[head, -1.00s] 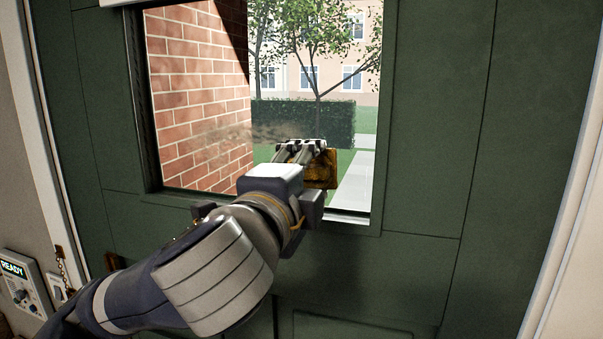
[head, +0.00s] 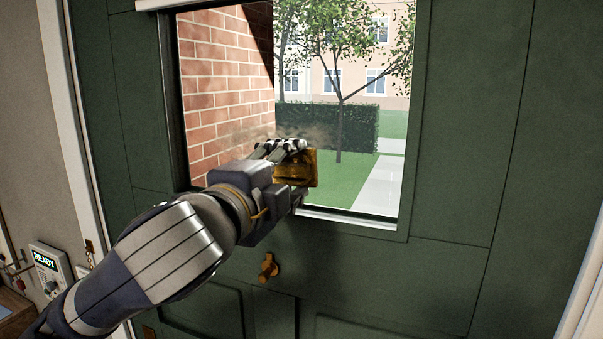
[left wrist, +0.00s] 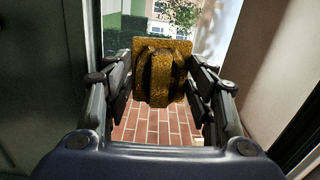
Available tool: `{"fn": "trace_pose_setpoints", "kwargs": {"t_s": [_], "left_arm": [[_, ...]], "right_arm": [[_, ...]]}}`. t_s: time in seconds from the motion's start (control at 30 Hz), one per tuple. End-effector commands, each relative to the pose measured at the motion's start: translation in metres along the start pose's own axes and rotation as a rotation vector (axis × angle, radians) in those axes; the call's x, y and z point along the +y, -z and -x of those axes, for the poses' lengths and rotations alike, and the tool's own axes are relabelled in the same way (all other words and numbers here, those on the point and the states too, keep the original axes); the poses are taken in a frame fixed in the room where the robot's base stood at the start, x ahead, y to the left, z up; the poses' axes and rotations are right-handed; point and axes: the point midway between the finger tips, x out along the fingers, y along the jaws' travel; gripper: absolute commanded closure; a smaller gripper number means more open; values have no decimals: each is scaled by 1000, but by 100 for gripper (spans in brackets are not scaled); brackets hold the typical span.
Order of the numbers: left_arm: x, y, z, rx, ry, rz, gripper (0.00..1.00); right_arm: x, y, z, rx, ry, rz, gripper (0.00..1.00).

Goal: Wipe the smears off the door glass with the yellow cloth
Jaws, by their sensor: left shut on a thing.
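The door glass (head: 385,195) is a tall pane in a dark green door, with brick wall, hedge and lawn behind it. A faint brownish smear (head: 318,132) runs across the lower middle of the glass, just above my fingers. My left gripper (head: 285,150) is shut on the yellow cloth (head: 308,172), a dark-yellow square, in front of the lower part of the pane. In the left wrist view the cloth (left wrist: 160,78) sits between both fingers, with a raised strap across it. I cannot tell whether it touches the glass. My right gripper is out of view.
A wall panel (head: 48,265) reading READY is at the lower left, beside the pale door frame (head: 75,150). The door to the right of the pane is bare.

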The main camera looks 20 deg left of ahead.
Motion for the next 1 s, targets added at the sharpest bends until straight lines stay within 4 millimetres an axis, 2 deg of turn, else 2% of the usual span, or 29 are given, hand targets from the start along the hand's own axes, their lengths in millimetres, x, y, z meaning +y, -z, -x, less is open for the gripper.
{"fn": "trace_pose_setpoints", "kwargs": {"t_s": [0.2, 0.5, 0.8, 1.0], "left_arm": [[0, -7, 0, -1, -1, 0, 68], [-1, -33, -1, -3, -2, 1, 68], [-2, -44, -2, -1, -1, 0, 68], [-3, -62, -1, -4, -1, 0, 68]], "right_arm": [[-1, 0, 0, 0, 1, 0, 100], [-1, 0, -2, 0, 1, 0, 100], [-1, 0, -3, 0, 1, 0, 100], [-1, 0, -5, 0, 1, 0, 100]]}}
